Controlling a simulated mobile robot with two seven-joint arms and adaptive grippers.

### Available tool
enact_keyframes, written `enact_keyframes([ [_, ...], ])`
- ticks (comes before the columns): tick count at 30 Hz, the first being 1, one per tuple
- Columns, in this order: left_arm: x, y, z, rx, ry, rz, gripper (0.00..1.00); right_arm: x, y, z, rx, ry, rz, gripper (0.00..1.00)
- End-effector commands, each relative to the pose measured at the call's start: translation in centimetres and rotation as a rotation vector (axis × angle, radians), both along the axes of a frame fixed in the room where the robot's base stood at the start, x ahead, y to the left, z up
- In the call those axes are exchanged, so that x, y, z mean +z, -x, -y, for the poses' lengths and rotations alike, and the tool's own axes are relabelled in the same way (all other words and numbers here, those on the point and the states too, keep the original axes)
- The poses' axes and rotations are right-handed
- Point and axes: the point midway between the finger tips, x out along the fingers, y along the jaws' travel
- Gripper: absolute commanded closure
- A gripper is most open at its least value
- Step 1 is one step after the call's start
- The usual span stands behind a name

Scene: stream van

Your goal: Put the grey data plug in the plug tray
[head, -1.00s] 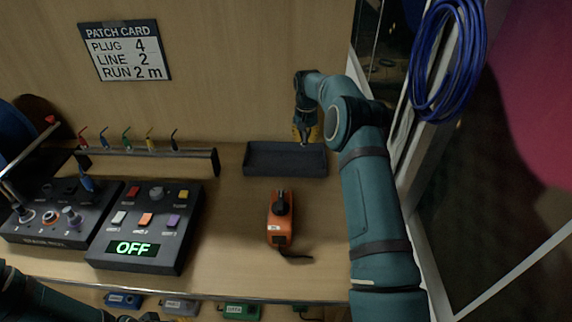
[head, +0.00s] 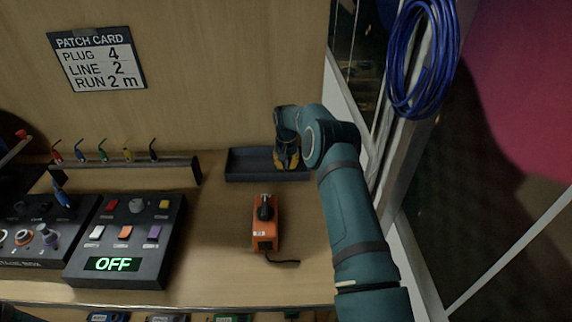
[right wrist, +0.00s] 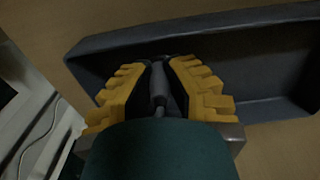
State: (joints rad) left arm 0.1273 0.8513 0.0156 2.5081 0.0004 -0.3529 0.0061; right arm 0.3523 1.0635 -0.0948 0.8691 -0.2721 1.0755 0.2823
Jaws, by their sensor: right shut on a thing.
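The plug tray (head: 236,170) is a dark, shallow, open box at the back of the bench, near the wall. My right gripper (head: 287,164) is over the right part of the tray, pointing down, with yellow fingers. In the right wrist view, the gripper (right wrist: 158,88) is shut on the grey data plug (right wrist: 158,82), which shows as a small grey body between the fingers. The tray (right wrist: 95,45) lies just beyond and below the fingertips there. In the head view the plug is hidden by the fingers.
An orange device (head: 265,225) with a black top and short cable lies in front of the tray. Control boxes (head: 125,240) and a rack of coloured leads (head: 125,168) stand to the left. A window frame and blue cable coil (head: 422,60) are at right.

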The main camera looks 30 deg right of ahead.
Motion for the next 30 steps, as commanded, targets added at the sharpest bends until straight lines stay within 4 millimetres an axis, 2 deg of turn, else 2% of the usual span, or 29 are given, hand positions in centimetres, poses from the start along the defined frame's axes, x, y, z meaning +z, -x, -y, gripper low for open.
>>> enact_keyframes([
  [20,-0.9,0.3,0.0,-0.005,0.002,-0.007,0.63,-1.1,0.0,0.0,0.001,0.001,0.001,1.00],
  [21,-0.8,0.3,0.0,-0.005,0.002,-0.007,0.63,-1.1,0.0,0.0,0.001,0.001,0.001,0.76],
  [22,-0.8,0.3,0.0,-0.005,0.002,-0.007,0.63,-1.1,0.0,0.0,0.001,0.001,0.001,0.66],
  [23,-0.8,0.3,0.0,-0.005,0.002,-0.007,0.63,-1.1,0.0,0.0,0.001,0.001,0.001,0.60],
  [30,-0.8,0.3,0.0,-0.005,0.002,-0.007,0.63,-1.1,0.0,0.0,0.001,0.001,0.001,0.60],
])
